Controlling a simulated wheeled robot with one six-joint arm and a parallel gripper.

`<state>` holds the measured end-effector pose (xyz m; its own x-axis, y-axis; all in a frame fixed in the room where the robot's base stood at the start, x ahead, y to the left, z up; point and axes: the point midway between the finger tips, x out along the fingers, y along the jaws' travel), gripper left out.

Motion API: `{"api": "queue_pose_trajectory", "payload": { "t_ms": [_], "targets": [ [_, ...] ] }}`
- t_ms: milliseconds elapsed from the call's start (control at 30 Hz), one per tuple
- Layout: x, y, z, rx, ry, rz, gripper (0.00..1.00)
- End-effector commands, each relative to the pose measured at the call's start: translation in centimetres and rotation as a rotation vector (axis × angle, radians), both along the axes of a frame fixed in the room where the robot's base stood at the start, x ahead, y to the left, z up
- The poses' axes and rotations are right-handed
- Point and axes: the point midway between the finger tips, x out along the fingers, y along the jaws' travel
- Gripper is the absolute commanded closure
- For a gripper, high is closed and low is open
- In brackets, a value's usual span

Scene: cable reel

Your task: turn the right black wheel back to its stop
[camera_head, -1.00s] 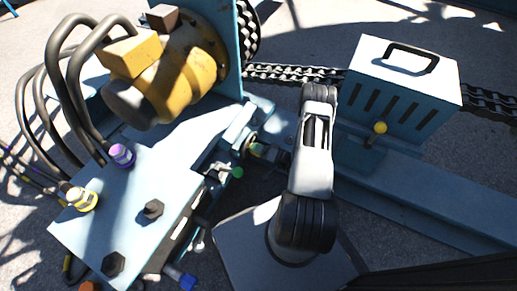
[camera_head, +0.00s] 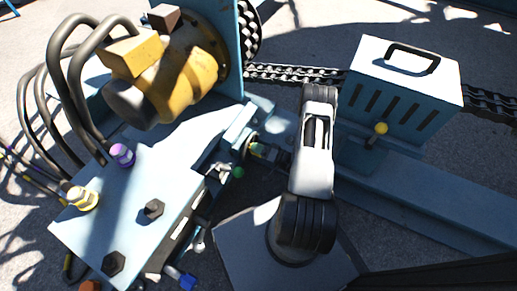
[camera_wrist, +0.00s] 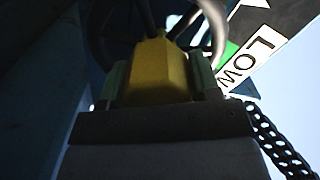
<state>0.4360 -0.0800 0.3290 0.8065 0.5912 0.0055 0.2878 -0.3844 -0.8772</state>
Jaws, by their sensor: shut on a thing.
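My gripper (camera_head: 254,149) reaches left from my arm to the side of the pale blue machine, where a small dark round part shows. In the wrist view my gripper (camera_wrist: 160,82) is shut on a yellow block (camera_wrist: 158,68), one finger on each side of it. Dark curved bars and a grey curved rim (camera_wrist: 215,22) show behind the block; they look like a wheel, but most of it is in shadow or hidden. I cannot tell the wheel's turn angle. Two black hexagonal knobs (camera_head: 153,209) stand on the machine's top plate.
A green-balled lever (camera_head: 238,172) is just below my gripper. A yellow motor (camera_head: 165,80) and thick hoses are at the left. A blue box (camera_head: 405,90) with a black handle and a yellow-knobbed lever (camera_head: 381,128) stands right. A "LOW" label (camera_wrist: 250,55) shows in the wrist view.

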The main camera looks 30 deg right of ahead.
Motion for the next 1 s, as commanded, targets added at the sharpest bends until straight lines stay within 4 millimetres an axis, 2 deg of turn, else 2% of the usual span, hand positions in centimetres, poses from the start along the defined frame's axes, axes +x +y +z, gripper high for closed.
{"api": "queue_pose_trajectory", "payload": {
  "t_ms": [133, 167, 367, 733, 1000],
  "targets": [
    [-0.3, 0.5, -0.5, 0.001, 0.015, 0.012, 0.86],
    [-0.3, 0.5, -0.5, 0.001, 0.015, 0.012, 0.41],
    [-0.2, 0.1, -0.3, 0.000, 0.010, 0.004, 0.22],
    [-0.7, -0.6, -0.1, 0.000, 0.007, -0.002, 0.21],
    [-4.8, -3.5, 0.1, 0.001, 0.007, -0.006, 0.21]
  ]
}}
